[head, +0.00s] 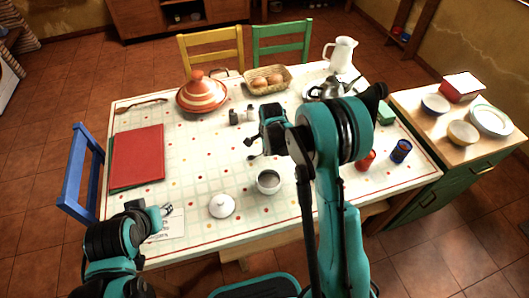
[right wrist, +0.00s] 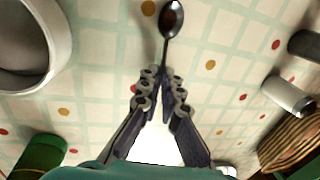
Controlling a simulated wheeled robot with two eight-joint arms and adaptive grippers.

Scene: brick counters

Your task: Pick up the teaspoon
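The teaspoon (right wrist: 171,20) lies on the checked tablecloth, its dark shiny bowl at the top of the right wrist view. Its thin handle runs down toward my fingers. In the head view only its dark bowl (head: 252,157) shows; my right gripper hides the rest. My right gripper (right wrist: 163,84) has its fingertips apart, with the handle's visible end in line with the gap between them. Whether they touch it I cannot tell. The right gripper (head: 264,147) is low over the table's middle. My left gripper (head: 166,210) is over the table's front left; its opening is unclear.
A white bowl (head: 268,182) stands close by, with a white lid (head: 222,206) to its left. Two shakers (head: 234,118) and a bread basket (head: 269,80) are behind. A red cup (head: 366,160) and blue cup (head: 401,151) stand right. A red folder (head: 137,155) lies left.

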